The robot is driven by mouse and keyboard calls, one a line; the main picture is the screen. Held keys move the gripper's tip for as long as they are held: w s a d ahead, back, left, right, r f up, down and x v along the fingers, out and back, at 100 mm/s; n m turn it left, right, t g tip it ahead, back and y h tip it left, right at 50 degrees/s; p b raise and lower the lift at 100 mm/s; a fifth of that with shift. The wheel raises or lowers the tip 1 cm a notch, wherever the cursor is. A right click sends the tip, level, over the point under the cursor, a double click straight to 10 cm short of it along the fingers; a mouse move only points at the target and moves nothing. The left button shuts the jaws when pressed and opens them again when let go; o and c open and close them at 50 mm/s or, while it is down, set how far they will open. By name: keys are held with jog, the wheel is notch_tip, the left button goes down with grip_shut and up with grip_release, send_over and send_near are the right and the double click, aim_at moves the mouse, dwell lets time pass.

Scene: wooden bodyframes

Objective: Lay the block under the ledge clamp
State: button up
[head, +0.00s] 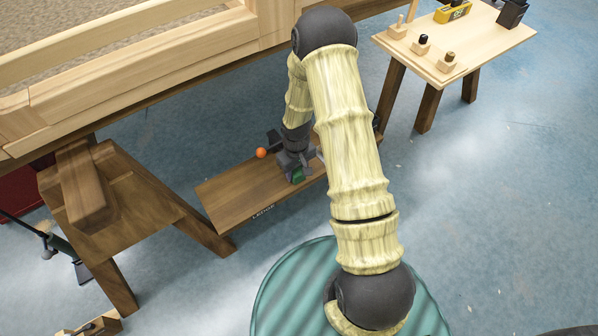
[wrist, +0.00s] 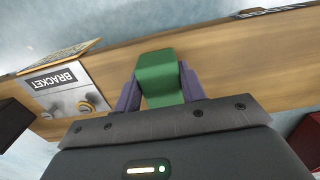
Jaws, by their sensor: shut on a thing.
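The green block (wrist: 158,78) is between the two purple fingers of my gripper (wrist: 160,92) in the wrist view. In the head view my gripper (head: 297,170) is low over the wooden ledge board (head: 228,196), and a bit of the green block (head: 297,177) shows below it. Whether the block touches the board I cannot tell. A dark fitting with an orange ball (head: 261,153) is just left of my gripper, apparently part of the ledge clamp; my wrist hides much of that area.
A grey panel marked BRACKET (wrist: 65,95) lies at the left in the wrist view. The large wooden frame (head: 150,65) is above the board. A sawhorse (head: 95,190) stands left, and a small table (head: 480,35) with several items stands right. Open floor lies in front.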

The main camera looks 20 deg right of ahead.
jog(key=shift+w+a, duration=0.2)
jog(key=shift+w, duration=0.4)
jog(key=o, duration=1.2)
notch_tip(320, 180, up, 17)
jog(key=p, duration=0.7)
jog(key=shift+r+p, duration=0.2)
jog(key=shift+p, duration=0.15)
jog(key=shift+r, duration=0.1)
